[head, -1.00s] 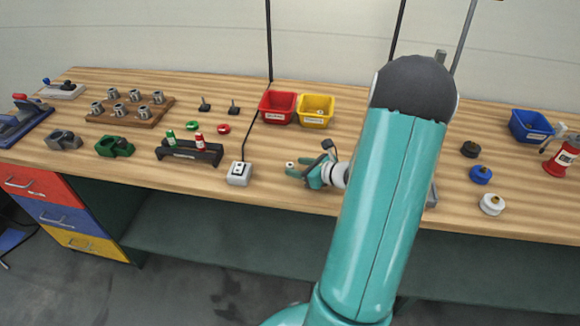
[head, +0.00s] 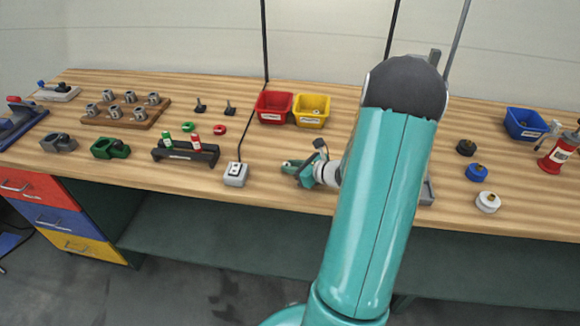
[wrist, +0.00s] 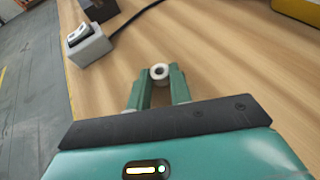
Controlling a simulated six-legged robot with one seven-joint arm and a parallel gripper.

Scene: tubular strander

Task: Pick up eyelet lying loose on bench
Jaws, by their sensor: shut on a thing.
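The eyelet (wrist: 159,72) is a small pale ring with a dark hole, seen in the wrist view between the tips of my gripper. My gripper (wrist: 158,84) has two green fingers and is shut on the eyelet, low over the wooden bench (wrist: 220,60). In the head view my gripper (head: 291,168) is over the front middle of the bench, right of the grey switch box. The eyelet is too small to make out clearly there. I cannot tell whether the eyelet still touches the bench.
The grey switch box (head: 236,174) with its cable stands just left of my gripper. Red (head: 273,108) and yellow (head: 311,111) bins are behind it. A black rack (head: 186,153) is farther left. Blue (head: 476,173) and white (head: 487,202) round parts are at right.

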